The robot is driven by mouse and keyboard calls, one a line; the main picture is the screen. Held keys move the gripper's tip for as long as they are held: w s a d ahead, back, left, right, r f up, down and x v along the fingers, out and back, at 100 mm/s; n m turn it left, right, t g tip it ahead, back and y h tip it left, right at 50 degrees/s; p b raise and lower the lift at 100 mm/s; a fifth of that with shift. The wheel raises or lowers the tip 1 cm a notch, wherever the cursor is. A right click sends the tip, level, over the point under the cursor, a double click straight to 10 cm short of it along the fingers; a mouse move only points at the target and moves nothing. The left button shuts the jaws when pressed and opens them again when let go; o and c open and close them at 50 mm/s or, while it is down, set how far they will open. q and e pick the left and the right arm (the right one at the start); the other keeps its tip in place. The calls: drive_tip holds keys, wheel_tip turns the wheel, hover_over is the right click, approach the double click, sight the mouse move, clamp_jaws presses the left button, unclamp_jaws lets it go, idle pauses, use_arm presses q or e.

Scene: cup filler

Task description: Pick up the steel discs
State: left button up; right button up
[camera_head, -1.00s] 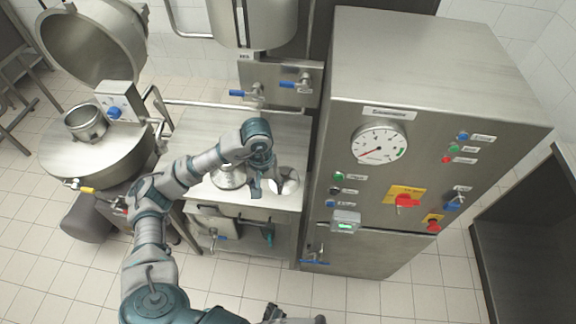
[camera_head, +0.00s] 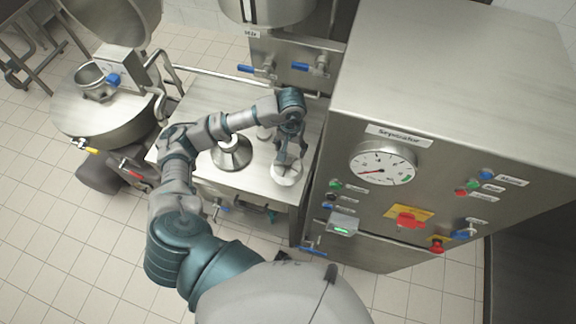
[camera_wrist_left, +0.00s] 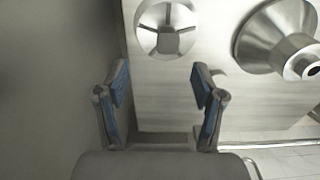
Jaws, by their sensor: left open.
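A round steel part with radial spokes and a square centre, which looks like the steel discs (camera_head: 286,177), sits near the right edge of the steel table. It also shows in the left wrist view (camera_wrist_left: 151,17), at the top. My left gripper (camera_head: 287,157) reaches down over it and partly hides it. In the left wrist view, the left gripper (camera_wrist_left: 160,82) is open with nothing between its blue-padded fingers, and the disc lies beyond the fingertips. I cannot tell how many discs are stacked. My right gripper is out of view.
A steel cone (camera_head: 231,157) with a narrow neck stands left of the disc on the table (camera_head: 195,98). The control cabinet (camera_head: 400,180) rises close on the right. Blue-handled valves (camera_head: 313,66) are behind the table. A round vessel (camera_head: 100,115) stands on the left.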

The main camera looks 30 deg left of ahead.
sight(289, 161)
use_arm(q)
wheel_tip(289, 161, down, 4)
drive_tip(key=shift+w+f, duration=0.15)
drive_tip(key=shift+f, duration=0.05)
drive_tip(key=shift+a+f, duration=0.75)
drive_tip(key=shift+a, duration=0.05)
drive_tip(key=shift+a+f+p, duration=0.3)
drive_tip(key=shift+f+p, duration=0.15)
drive_tip(key=shift+f, duration=0.3)
wheel_tip(289, 161, down, 2)
drive_tip(key=shift+a+f, duration=0.15)
drive_tip(key=shift+f, duration=0.05)
drive_tip(key=shift+d+f, duration=0.25)
drive_tip(key=shift+d, duration=0.05)
drive_tip(key=shift+d+r, duration=0.1)
drive_tip(key=shift+d, duration=0.6)
drive_tip(key=shift+d+r, duration=0.1)
drive_tip(key=shift+d, duration=0.1)
drive_tip(key=c, duration=0.6)
drive_tip(key=shift+a, duration=0.2)
drive_tip(key=c, duration=0.4)
drive_tip(key=shift+a, duration=0.3)
clamp_jaws()
drive_tip(key=shift+s+a+f, duration=0.2)
drive_tip(key=shift+a, duration=0.2)
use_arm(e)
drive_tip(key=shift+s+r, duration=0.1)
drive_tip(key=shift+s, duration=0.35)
